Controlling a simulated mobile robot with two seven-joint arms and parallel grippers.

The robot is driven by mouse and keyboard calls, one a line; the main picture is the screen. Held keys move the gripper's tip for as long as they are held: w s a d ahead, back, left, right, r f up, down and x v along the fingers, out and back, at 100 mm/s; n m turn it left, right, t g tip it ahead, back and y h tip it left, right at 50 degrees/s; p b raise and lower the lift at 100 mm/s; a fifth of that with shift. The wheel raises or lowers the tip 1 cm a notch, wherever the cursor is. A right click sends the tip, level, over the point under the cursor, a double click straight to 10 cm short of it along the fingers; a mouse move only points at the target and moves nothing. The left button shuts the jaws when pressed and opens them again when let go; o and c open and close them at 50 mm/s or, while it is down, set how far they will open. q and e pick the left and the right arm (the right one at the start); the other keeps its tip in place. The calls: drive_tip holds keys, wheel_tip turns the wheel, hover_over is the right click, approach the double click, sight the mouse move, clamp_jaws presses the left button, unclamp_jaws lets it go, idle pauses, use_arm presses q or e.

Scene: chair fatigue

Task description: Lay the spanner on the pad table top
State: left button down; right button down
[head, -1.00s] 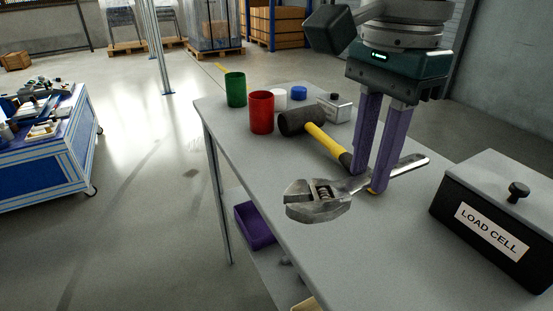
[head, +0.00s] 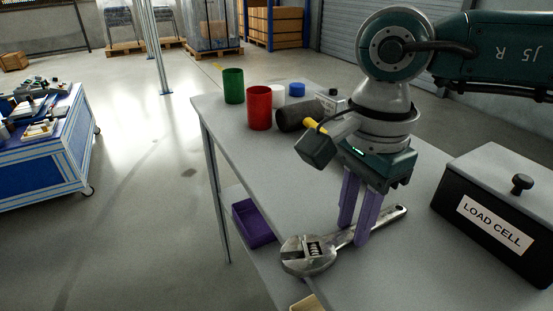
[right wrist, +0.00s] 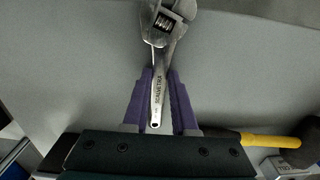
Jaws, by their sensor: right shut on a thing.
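The spanner (head: 308,254) is a grey metal adjustable one, with its jaw head at lower left and its handle running up to the right. My right gripper (head: 354,236) points down with its purple fingers shut on the spanner's handle. In the right wrist view the handle (right wrist: 158,98) lies between the two fingers (right wrist: 160,76), with the jaw head at the top. The spanner is over the grey table top (head: 250,165), its head overlapping the left edge in the head view. I cannot tell whether it touches the surface. My left gripper is not in view.
A black LOAD CELL box (head: 490,222) stands at the right. A red cup (head: 259,108), a green cup (head: 233,86) and a mallet (head: 292,117), partly hidden by my arm, stand or lie farther back. A purple bin (head: 252,223) sits below the table top.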

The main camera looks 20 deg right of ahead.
drive_tip(key=c, duration=0.7)
unclamp_jaws()
drive_tip(key=shift+f, duration=0.1)
